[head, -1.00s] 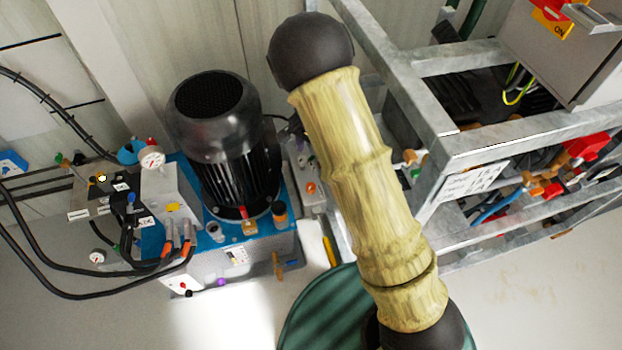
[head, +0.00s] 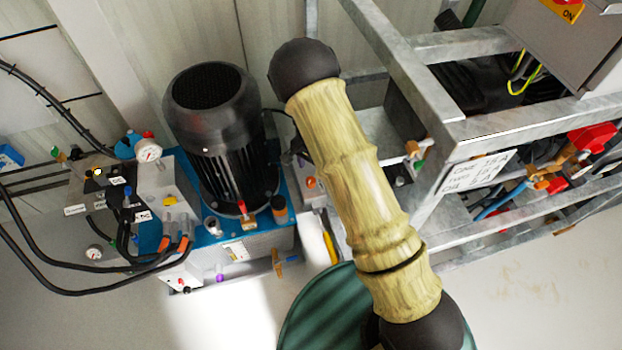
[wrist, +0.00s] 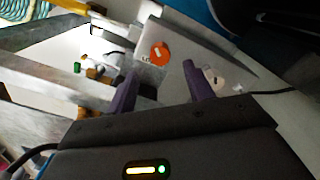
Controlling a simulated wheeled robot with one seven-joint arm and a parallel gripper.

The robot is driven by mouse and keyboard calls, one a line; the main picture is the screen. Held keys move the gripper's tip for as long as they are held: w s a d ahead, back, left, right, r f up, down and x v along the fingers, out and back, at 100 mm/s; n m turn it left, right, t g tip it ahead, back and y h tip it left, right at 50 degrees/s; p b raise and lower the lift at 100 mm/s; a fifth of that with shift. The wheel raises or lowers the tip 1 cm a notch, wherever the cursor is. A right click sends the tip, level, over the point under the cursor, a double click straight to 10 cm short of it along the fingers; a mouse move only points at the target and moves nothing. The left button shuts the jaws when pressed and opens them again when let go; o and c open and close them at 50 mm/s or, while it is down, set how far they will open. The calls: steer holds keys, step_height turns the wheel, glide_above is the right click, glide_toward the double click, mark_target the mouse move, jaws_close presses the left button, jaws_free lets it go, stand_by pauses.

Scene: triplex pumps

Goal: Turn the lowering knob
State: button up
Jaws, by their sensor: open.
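An orange round knob (wrist: 159,54) with a white mark sits on a grey box (wrist: 152,74) in the wrist view. Lettering below it is partly visible and starts with what looks like "LO". In the head view a small orange knob (head: 311,182) shows on a grey box right of the black motor; it looks like the same one. My gripper (wrist: 159,70) is open, with its two purple fingers apart to the left and right of the orange knob in the picture. Nothing is between the fingers; contact cannot be told.
The black motor (head: 213,125) stands on a blue-topped pump unit with hoses and gauges at the left. A galvanized frame (head: 440,120) with a grey switch box (head: 565,45) stands at the right. A pale round fitting (wrist: 212,75) is by the right finger.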

mark_target(311, 180)
step_height(311, 180, down, 6)
steer(key=shift+b, duration=0.45)
steer(key=c, duration=1)
steer(key=shift+o, duration=0.2)
steer(key=shift+n, duration=0.8)
steer(key=o, duration=1)
steer(key=shift+c, duration=0.2)
steer(key=shift+r+p, duration=0.15)
steer(key=shift+p, duration=0.15)
